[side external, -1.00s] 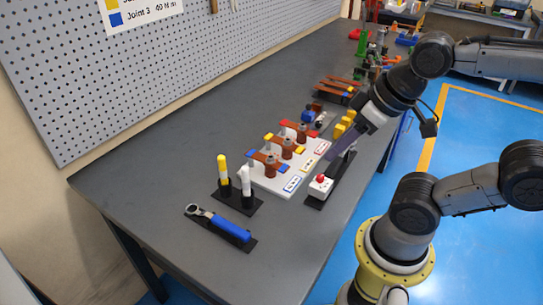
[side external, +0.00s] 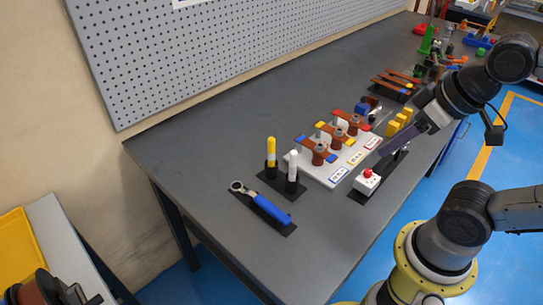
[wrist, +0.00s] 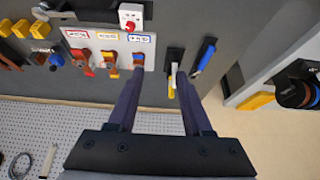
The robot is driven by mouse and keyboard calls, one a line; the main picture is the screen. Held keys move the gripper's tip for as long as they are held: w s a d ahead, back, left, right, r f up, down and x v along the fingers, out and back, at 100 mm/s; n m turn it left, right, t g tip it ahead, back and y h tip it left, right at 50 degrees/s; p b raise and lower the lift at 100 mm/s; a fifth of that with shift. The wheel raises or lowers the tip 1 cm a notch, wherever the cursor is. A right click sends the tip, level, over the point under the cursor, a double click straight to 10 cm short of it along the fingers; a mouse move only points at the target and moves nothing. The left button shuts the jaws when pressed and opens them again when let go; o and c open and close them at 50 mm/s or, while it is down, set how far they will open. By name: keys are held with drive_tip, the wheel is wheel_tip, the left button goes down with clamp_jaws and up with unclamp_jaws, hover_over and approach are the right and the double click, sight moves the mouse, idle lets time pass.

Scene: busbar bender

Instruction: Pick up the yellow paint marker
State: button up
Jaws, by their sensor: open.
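The yellow paint marker (side external: 271,150) stands upright in a black holder (side external: 268,178) on the grey bench. It also shows in the wrist view (wrist: 171,88), close beside the inner side of the right finger. A white marker (side external: 293,164) stands next to it in the same holder, also seen in the wrist view (wrist: 174,70). My gripper (side external: 384,153) is open, with nothing visible between its fingers. The wrist view shows both fingers (wrist: 159,75).
A blue-handled ratchet wrench (side external: 262,207) lies in front of the markers. A white board (side external: 332,172) with brown insulators and coloured bars is beside them. A red-button box (side external: 367,180) stands at the bench edge. The bench between markers and pegboard (side external: 230,50) is clear.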

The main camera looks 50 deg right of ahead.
drive_tip(key=shift+o, duration=0.6)
